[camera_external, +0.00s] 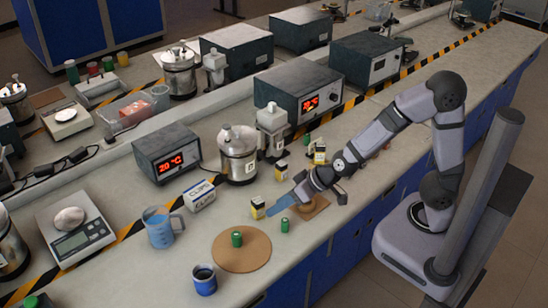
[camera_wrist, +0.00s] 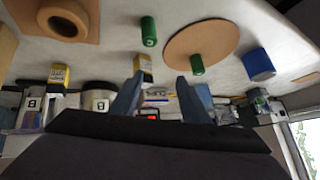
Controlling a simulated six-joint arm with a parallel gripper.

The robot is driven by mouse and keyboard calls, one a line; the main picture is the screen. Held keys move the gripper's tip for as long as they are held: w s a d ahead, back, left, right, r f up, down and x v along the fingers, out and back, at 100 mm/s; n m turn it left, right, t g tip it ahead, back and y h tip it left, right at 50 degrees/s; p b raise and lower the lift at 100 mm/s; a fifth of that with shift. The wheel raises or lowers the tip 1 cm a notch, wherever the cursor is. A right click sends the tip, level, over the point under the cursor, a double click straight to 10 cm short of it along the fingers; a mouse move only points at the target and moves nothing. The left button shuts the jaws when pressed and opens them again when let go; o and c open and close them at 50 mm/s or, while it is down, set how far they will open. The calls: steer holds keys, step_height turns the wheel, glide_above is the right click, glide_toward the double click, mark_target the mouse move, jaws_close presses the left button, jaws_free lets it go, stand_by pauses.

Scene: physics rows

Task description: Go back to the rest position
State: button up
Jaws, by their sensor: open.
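My gripper (camera_external: 280,204) is above the bench, with its blue fingers pointing down and to the left in the external view. In the wrist view my gripper (camera_wrist: 160,88) has its two fingers spread apart with nothing held between them. A green cylinder (camera_external: 285,225) stands on the bench close to the fingertips. A small yellow-labelled box (camera_external: 258,208) is just left of them. A brown ring-shaped piece (camera_external: 316,207) lies under my wrist, partly hidden; it also shows in the wrist view (camera_wrist: 65,20).
A round cork board (camera_external: 250,262) carries another green cylinder (camera_external: 237,239). A blue cup (camera_external: 204,280) stands near the front edge. A blue beaker (camera_external: 160,229), a scale (camera_external: 72,240) and heater boxes with red displays (camera_external: 167,150) stand left and behind. Bench right of the ring is mostly clear.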

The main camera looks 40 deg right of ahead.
steer(key=s+d+m+g+h+p, duration=0.1)
steer(key=s+d, duration=0.3)
steer(key=d, duration=0.4)
steer(key=s+d+r+g+h+p, duration=0.1)
steer(key=s+d+g+h+p, duration=0.1)
steer(key=d, duration=0.7)
steer(key=s+d+r+m+g+h+p, duration=0.1)
steer(key=s+d+g, duration=0.3)
steer(key=s+d, duration=0.2)
steer(key=d, duration=0.2)
steer(key=shift+s+d+m+p, duration=0.3)
steer(key=shift+d, duration=0.1)
